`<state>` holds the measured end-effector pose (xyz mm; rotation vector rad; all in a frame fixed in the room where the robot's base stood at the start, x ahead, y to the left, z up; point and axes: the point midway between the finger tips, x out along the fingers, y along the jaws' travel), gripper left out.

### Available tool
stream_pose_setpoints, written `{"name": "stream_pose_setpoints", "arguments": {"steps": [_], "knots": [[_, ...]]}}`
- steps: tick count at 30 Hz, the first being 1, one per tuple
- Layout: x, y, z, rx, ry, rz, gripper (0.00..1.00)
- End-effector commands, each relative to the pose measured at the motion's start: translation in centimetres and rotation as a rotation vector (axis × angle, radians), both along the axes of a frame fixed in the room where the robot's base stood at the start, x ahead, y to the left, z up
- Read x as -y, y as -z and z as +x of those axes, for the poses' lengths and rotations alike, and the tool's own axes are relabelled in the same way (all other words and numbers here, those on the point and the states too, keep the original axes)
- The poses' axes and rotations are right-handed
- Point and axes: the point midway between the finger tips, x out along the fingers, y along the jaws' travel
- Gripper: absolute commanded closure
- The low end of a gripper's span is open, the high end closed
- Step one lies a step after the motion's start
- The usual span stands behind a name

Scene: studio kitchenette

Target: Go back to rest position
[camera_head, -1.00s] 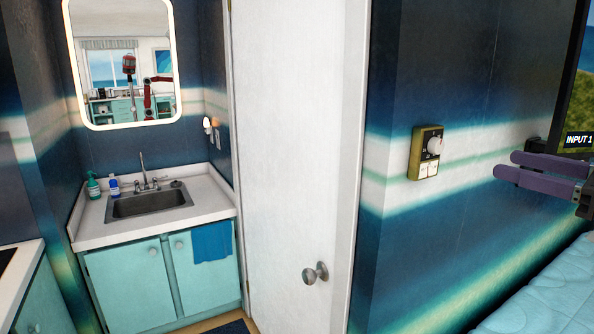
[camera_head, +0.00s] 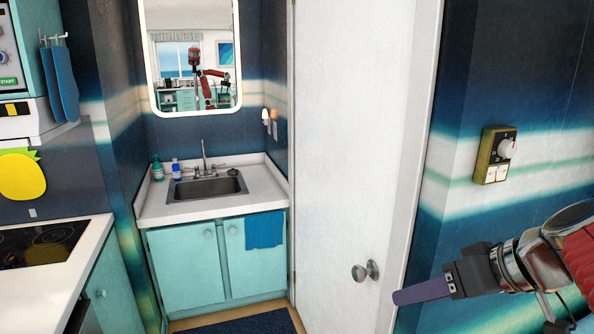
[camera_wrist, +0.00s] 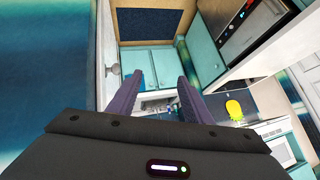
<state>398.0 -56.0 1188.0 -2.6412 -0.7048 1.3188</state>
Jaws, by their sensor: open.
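My gripper (camera_head: 422,292) is at the lower right in the head view, in front of the wall and near the door's knob side. Its purple fingers point left, seen edge-on there. In the wrist view my gripper (camera_wrist: 158,92) shows two purple fingers spread apart with nothing between them. My dark grey gripper body fills the bottom of that view. The red part of my arm runs off the right edge of the head view.
A white door (camera_head: 345,120) with a round knob (camera_head: 366,271) stands left of my gripper. A yellow-framed wall control (camera_head: 495,157) is above it. A sink counter (camera_head: 160,210) with teal cabinets is behind, and a stovetop (camera_head: 40,245) is at left. Floor shows by a dark mat (camera_head: 250,325).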

Motion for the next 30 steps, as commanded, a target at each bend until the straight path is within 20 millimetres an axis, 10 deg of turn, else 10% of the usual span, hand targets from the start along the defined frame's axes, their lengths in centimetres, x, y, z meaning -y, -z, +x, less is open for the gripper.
{"name": "stream_pose_setpoints", "arguments": {"steps": [15, 30], "knots": [[-5.0, 7.7, -7.4, -0.223, 0.215, -0.226, 0.55], [-5.6, 10.4, -9.9, -0.149, 0.346, -0.334, 0.55]]}}
